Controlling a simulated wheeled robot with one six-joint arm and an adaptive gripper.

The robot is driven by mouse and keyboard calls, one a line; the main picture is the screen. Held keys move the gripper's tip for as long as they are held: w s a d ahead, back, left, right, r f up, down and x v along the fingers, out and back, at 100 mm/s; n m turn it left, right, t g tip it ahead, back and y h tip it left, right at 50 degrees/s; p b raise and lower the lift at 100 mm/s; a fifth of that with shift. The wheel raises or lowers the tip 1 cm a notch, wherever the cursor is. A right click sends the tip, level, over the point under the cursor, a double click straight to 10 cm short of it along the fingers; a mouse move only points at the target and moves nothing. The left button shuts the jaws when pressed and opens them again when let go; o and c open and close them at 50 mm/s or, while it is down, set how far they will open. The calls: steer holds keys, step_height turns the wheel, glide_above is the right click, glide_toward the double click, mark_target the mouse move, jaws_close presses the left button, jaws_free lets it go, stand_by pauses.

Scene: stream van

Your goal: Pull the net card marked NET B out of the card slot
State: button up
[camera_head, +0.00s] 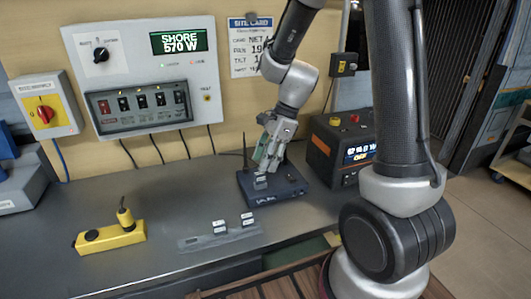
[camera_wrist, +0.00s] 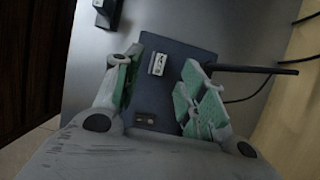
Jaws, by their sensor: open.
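A dark blue router box (camera_head: 290,190) stands on the grey counter, with one small card (camera_head: 260,182) upright in the slot on its top. The same card (camera_wrist: 157,63) shows in the wrist view as a pale label on the blue box (camera_wrist: 178,50). Its lettering is too small to read. My gripper (camera_head: 266,163) is tilted down just above the box. In the wrist view my gripper (camera_wrist: 164,61) is open, with green-padded fingers on either side of the card. I cannot tell whether either pad touches it.
A grey rack (camera_head: 192,243) with more small cards (camera_head: 219,227) lies in front of the box. A yellow block (camera_head: 110,238) stands left, a black power unit (camera_head: 340,150) close right. A thin antenna (camera_head: 244,150) rises behind the box. The counter's left middle is clear.

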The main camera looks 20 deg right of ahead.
mark_target(260, 173)
steer(key=shift+x, duration=2.7)
steer(key=c, duration=0.9)
jaws_close()
